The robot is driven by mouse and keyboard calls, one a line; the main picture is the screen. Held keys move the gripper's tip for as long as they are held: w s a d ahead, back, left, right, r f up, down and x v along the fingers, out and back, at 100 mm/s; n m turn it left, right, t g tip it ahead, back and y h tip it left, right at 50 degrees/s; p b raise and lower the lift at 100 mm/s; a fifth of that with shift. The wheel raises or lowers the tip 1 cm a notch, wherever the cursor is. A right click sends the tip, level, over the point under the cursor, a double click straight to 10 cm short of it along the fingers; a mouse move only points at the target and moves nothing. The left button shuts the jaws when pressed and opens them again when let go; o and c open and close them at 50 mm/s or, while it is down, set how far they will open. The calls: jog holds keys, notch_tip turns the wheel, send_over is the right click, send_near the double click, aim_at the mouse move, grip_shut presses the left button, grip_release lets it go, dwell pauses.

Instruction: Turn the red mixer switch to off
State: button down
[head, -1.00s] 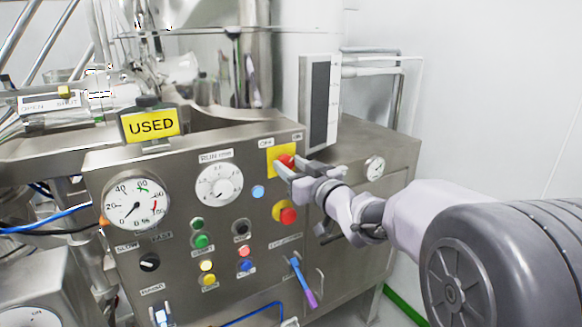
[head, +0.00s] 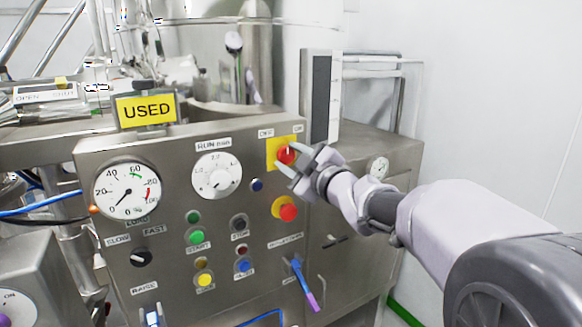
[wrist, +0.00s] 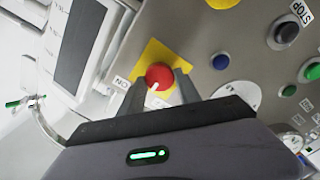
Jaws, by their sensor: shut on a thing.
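The red mixer switch (head: 286,155) is a round knob on a yellow plate, high on the right of the steel control panel. OFF and ON labels sit above the plate. The knob's white mark points roughly upward in the head view; I cannot tell exactly which label it faces. The switch also shows in the wrist view (wrist: 158,75), between my two grey fingers. My gripper (wrist: 160,84) is shut on the knob, one finger on each side. In the head view my gripper (head: 289,163) reaches in from the right and partly covers the plate.
A second red knob (head: 288,212) on yellow sits just below. A white dial (head: 216,176), a gauge (head: 127,189) and several coloured buttons share the panel. A USED sign (head: 147,110) stands on top. A tall dark-faced display (head: 320,98) stands close behind my gripper.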

jog(key=n+b, duration=0.2)
jog(key=n, duration=0.2)
jog(key=shift+f+b, duration=0.2)
jog(key=shift+b, duration=0.1)
jog(key=shift+n+b, duration=1)
jog(key=shift+n, duration=1.2)
jog(key=shift+r, duration=0.1)
jog(key=c, duration=0.9)
grip_release()
jog(key=shift+o, duration=0.2)
jog(key=shift+s, duration=0.1)
jog(key=p+v, duration=0.2)
jog(key=v, duration=1.5)
jog(key=shift+p, duration=0.4)
